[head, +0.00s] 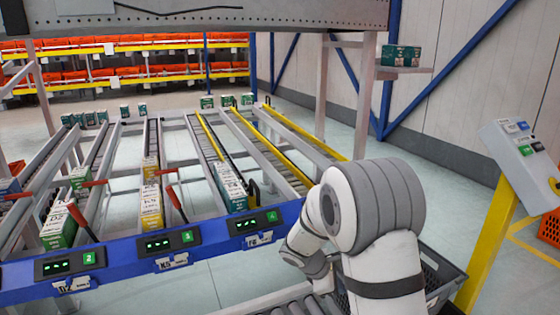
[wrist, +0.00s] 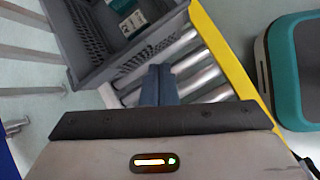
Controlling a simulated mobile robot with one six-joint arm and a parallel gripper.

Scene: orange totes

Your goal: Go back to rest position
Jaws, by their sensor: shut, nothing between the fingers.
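My gripper (wrist: 160,84) shows in the wrist view with its two blue-grey fingers together and nothing between them. It is above a roller conveyor (wrist: 205,82), beside a grey tote (wrist: 95,70). A small white and green box (wrist: 133,20) lies in the tote. In the head view my white and grey arm stands at the right, bent downward, and my gripper is hidden behind it. Part of the grey tote (head: 440,270) shows behind the arm.
A flow rack with sloped lanes and several boxes (head: 150,205) stands at the left. Its blue front rail (head: 110,262) runs close to my arm. A yellow post (head: 490,245) carrying a button panel (head: 520,140) stands at the right. Open floor (head: 455,185) lies behind the arm.

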